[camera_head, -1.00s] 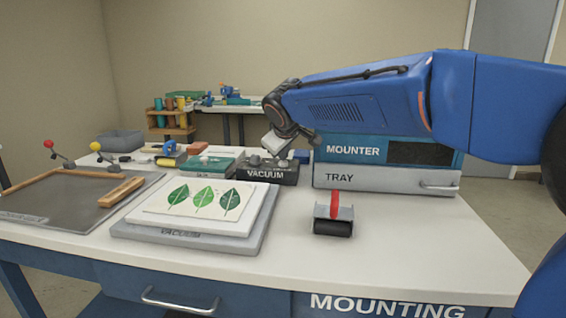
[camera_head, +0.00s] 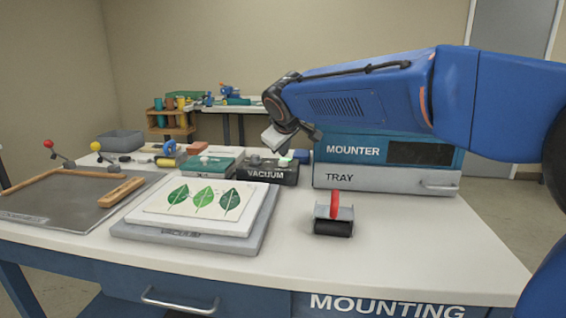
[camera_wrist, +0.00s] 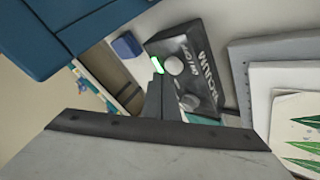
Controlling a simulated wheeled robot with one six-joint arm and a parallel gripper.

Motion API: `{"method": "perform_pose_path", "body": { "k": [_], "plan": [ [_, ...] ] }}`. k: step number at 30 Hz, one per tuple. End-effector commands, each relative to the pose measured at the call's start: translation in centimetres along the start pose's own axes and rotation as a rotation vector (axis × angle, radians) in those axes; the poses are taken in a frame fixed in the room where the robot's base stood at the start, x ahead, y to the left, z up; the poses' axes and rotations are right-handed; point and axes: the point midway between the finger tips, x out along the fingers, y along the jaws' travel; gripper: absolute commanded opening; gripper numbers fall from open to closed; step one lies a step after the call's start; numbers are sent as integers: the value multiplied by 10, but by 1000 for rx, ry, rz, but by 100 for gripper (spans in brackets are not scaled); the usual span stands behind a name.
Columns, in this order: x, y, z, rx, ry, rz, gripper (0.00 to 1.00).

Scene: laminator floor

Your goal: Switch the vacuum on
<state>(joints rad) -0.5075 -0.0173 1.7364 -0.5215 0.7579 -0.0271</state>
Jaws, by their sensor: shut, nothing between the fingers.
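The vacuum box (camera_head: 262,174) is a dark box marked VACUUM on the worktable, left of the mounter. In the wrist view the vacuum box (camera_wrist: 207,55) shows a pale round knob (camera_wrist: 173,65) by ON/OFF lettering, and a darker knob (camera_wrist: 189,102). A small lamp (camera_wrist: 157,65) at its edge glows green; a green glow (camera_head: 287,157) also shows in the head view. My gripper (camera_head: 272,142) is shut and empty, just above the box. In the wrist view my gripper's fingers (camera_wrist: 160,84) are together and partly cover the box; contact cannot be told.
The blue mounter (camera_head: 345,150) with its grey tray front stands close to the right. A vacuum plate (camera_head: 130,231) with a leaf print (camera_head: 203,212) lies in front. A roller (camera_head: 333,222) stands on the front right.

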Motion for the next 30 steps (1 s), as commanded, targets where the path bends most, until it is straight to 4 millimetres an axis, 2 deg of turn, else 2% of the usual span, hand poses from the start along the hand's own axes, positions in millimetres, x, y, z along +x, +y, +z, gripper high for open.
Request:
{"method": "perform_pose_path", "body": {
  "k": [8,30],
  "plan": [
    [-2,2,-2,0,0,1,0],
    [-40,30,-30,-1,0,1,0]
  ]
}}
